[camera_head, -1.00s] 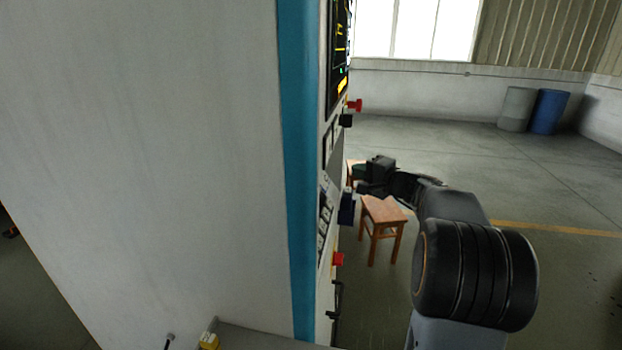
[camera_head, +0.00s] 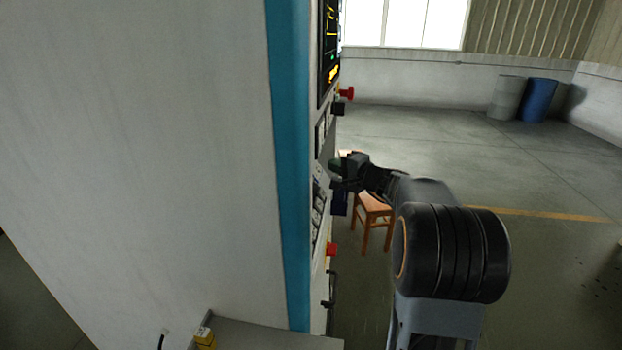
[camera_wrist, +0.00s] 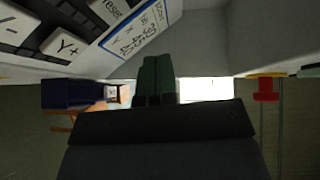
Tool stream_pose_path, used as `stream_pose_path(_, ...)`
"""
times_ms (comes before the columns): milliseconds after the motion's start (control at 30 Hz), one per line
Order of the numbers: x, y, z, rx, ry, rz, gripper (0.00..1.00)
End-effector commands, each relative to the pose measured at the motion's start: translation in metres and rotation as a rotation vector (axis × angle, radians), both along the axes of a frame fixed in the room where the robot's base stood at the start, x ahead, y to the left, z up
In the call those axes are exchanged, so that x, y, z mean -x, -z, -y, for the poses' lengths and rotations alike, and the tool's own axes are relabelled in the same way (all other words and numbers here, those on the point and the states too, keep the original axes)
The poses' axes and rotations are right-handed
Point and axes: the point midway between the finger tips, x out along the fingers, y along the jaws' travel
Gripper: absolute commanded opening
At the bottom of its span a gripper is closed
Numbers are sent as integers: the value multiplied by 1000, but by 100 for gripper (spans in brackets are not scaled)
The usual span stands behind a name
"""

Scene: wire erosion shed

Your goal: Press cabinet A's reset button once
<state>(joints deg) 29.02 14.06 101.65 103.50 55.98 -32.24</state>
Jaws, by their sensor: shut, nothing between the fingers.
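A tall white cabinet (camera_head: 130,130) with a blue edge strip fills the left of the head view; no letter naming it is readable. Its control face is seen nearly edge-on. The gripper also shows in the wrist view (camera_wrist: 155,65). I cannot tell whether the fingertips touch the panel.
A red knob (camera_head: 346,93) sits above my gripper and another red knob (camera_head: 331,249) below it. A dark blue box (camera_wrist: 68,93) juts from the panel. A wooden stool (camera_head: 373,215) stands behind my arm. Open floor lies to the right.

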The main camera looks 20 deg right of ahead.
Motion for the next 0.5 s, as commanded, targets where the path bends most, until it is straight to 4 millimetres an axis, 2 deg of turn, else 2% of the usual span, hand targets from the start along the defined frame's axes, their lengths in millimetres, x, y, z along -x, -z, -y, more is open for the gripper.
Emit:
stream_pose_path(200,-10,20,-17,1,-1,0,0)
stream_pose_path(500,-16,25,-28,2,1,1,0)
